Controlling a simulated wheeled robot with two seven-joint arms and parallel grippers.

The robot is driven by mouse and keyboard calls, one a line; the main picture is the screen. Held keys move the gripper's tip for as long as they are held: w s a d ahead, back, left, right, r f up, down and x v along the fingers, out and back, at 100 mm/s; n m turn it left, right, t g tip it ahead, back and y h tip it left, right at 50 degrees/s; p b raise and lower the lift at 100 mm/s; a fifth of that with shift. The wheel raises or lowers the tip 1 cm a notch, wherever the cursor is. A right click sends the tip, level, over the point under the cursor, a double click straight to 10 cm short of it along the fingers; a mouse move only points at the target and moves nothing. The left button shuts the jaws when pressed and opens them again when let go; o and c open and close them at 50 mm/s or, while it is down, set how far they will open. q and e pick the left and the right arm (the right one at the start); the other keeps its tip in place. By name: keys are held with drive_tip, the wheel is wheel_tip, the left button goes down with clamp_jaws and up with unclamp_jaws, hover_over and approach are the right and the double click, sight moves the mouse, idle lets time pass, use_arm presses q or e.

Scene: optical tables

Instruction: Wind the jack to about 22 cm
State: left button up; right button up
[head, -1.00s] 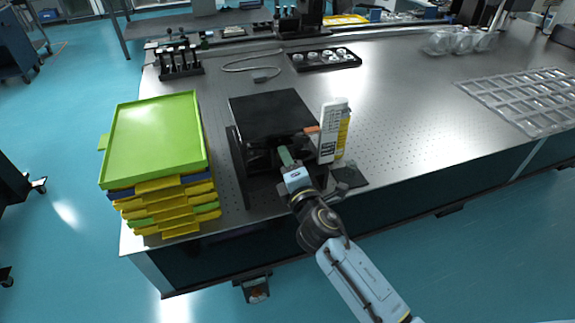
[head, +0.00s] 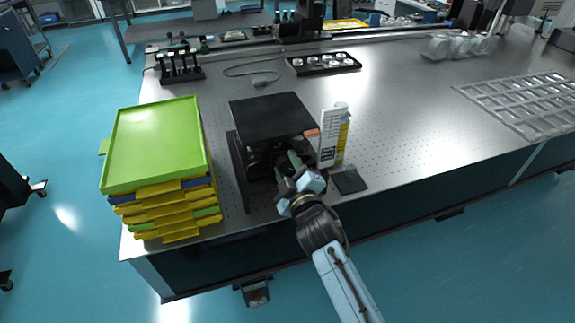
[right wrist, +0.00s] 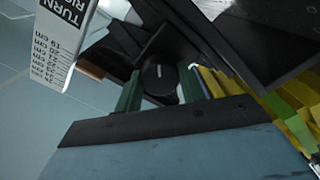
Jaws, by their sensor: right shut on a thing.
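The black lab jack (head: 270,115) stands at the table's front edge with its flat top plate level. An orange pointer (head: 311,133) sticks out from its right side towards a white scale card (head: 329,140) beside it. The right wrist view shows the card (right wrist: 60,40) with centimetre marks; I cannot tell exactly which mark the pointer (right wrist: 92,70) meets. My right gripper (head: 287,168) is at the jack's front. In the right wrist view its green fingers (right wrist: 160,92) are shut on the round black knob (right wrist: 160,78), one on each side. My left gripper is not in view.
A stack of yellow, blue and green trays (head: 155,150) stands close left of the jack. A small dark plate (head: 349,181) lies at the right by the edge. Behind are a black tray of small parts (head: 324,62) and a cable (head: 250,68). The table's middle right is clear.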

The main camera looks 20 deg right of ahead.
drive_tip(key=shift+m, duration=0.9)
drive_tip(key=o, duration=1)
drive_tip(key=shift+s, duration=0.15)
drive_tip(key=s+p, duration=0.1)
drive_tip(key=s, duration=1.2)
drive_tip(key=shift+d, duration=0.2)
